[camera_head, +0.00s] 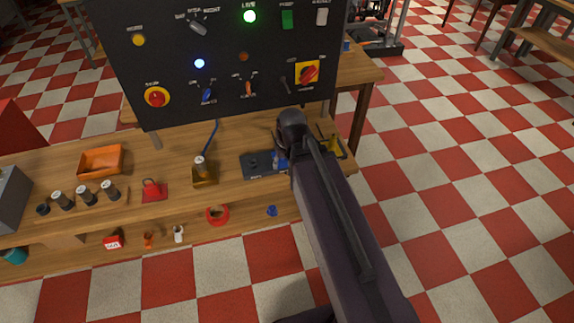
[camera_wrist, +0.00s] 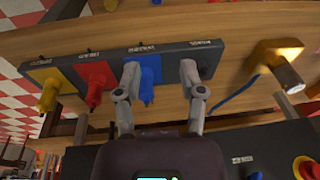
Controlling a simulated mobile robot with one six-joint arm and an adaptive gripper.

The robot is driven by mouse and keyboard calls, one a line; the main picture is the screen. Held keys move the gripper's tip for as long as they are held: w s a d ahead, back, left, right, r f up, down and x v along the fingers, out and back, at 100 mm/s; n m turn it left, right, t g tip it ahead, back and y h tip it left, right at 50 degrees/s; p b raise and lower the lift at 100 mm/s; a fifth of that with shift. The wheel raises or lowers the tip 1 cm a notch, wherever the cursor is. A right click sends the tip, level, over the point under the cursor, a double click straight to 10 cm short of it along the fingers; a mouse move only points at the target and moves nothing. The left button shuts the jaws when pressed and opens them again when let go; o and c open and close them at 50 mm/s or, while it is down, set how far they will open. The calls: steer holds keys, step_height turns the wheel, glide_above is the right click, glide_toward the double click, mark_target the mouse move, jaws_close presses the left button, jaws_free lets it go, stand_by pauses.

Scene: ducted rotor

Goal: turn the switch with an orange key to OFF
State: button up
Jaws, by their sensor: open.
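The switch with the orange key (camera_head: 248,88) is in the lower middle of the black panel (camera_head: 180,75) in the head view. Its key looks roughly upright; its labels are too small to read. It cannot be made out in the wrist view. My gripper (camera_wrist: 160,78) is open and empty in the wrist view, its two fingers spread over a strip with coloured plugs (camera_wrist: 120,70). In the head view my arm mostly hides the gripper, below and right of the orange key and apart from it.
A switch with a blue key (camera_head: 207,95) is left of the orange one. A red rotary switch (camera_head: 309,74) on yellow is to its right. A red button (camera_head: 157,97) sits at lower left. A brass-coloured block (camera_head: 204,175) stands on the wooden bench (camera_head: 235,190).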

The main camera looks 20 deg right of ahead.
steer(key=shift+s+d+f+g+h, duration=0.2)
steer(key=shift+s+d+g+h, duration=0.3)
steer(key=shift+s, duration=0.45)
steer(key=t+p, duration=0.4)
steer(key=p, duration=1.9)
glide_toward(248, 85)
step_height(248, 85, up, 2)
steer(key=shift+s+d+b, duration=0.25)
steer(key=shift+s+b, duration=0.05)
steer(key=b+x, duration=1.2)
steer(key=x, duration=0.1)
steer(key=shift+a+f+b, duration=0.2)
steer(key=shift+f+b, duration=0.1)
steer(key=shift+b, duration=0.05)
jaws_close()
